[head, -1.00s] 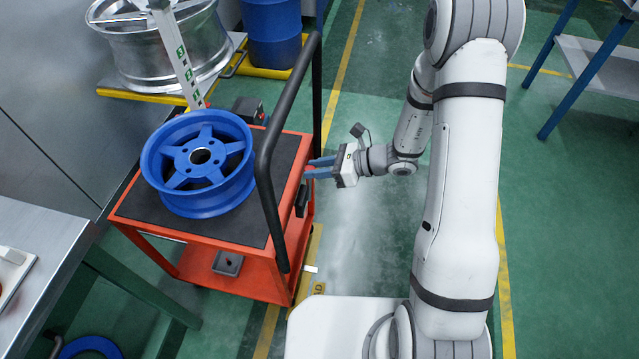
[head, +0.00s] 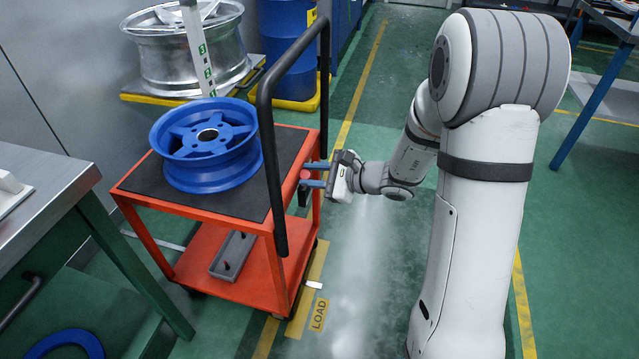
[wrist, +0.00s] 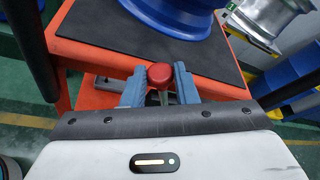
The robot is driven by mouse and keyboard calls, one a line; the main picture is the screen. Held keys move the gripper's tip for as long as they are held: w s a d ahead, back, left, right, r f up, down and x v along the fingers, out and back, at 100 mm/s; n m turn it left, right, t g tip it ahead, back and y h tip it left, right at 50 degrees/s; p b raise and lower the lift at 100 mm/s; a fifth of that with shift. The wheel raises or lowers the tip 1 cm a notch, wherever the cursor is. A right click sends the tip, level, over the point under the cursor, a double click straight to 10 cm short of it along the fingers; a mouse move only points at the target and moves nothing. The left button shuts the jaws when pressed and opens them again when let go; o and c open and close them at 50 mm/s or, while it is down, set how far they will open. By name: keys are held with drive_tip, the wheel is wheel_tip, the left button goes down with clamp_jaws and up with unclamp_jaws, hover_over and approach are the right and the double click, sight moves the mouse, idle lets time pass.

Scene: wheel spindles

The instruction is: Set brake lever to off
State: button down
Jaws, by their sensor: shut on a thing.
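The brake lever's red knob (wrist: 161,75) stands between the two blue fingers of my gripper (wrist: 160,92) in the wrist view, at the edge of the orange cart. In the head view the knob (head: 305,175) shows small beside the fingers of my gripper (head: 314,174), on the cart's right side. The gripper is shut on the lever, just below or at the knob. Most of the lever's stem is hidden by the fingers and my gripper body. Which setting the lever is in cannot be read.
The orange cart (head: 140,195) carries a blue wheel rim (head: 215,165) on its dark top. Its black push handle (head: 272,165) rises close to my gripper. A grey workbench (head: 45,180) is at left, a silver rim (head: 160,62) behind.

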drive_tip(key=shift+s+d+f, duration=0.1)
drive_tip(key=shift+s+f, duration=0.05)
drive_tip(key=shift+f, duration=0.05)
idle(0.3)
drive_tip(key=c, duration=1.1)
unclamp_jaws()
drive_tip(key=shift+c, duration=0.2)
drive_tip(key=shift+d+r, duration=0.1)
drive_tip(key=p+v, duration=0.2)
drive_tip(key=v, duration=0.5)
drive_tip(key=shift+s+d, duration=0.15)
drive_tip(key=shift+d, duration=0.15)
drive_tip(key=shift+r, duration=0.1)
